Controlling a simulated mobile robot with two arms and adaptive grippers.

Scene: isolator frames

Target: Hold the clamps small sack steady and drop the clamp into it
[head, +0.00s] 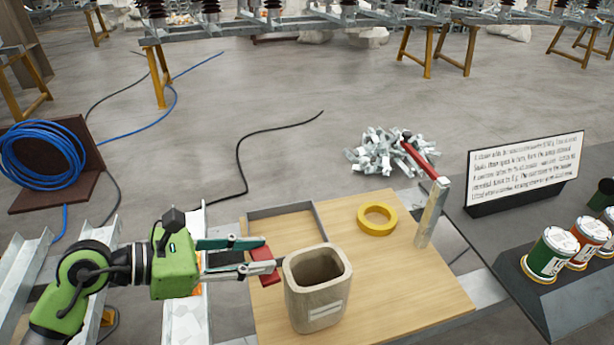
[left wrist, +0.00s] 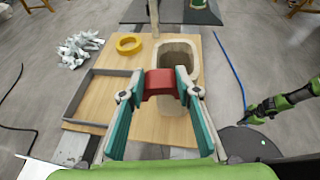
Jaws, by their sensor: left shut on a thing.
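The small sack (head: 318,295), beige with a pale label, stands upright and open on the wooden board; it also shows in the left wrist view (left wrist: 178,60). My left gripper (head: 266,259) is shut on a red piece (head: 265,272) at the sack's left side. In the left wrist view the red piece (left wrist: 160,84) sits between the fingertips, in front of the sack's wall. I cannot tell whether it is attached to the sack. A loose pile of grey metal parts (head: 388,152) lies beyond the board. A green arm shows at right in the left wrist view; its gripper is unclear.
The wooden board (head: 385,290) carries a yellow tape ring (head: 377,219) and a grey tray frame (head: 283,211). A pale post (head: 432,212) with a red bar stands at its right edge. A text sign (head: 525,170) and several cans (head: 550,254) stand farther right.

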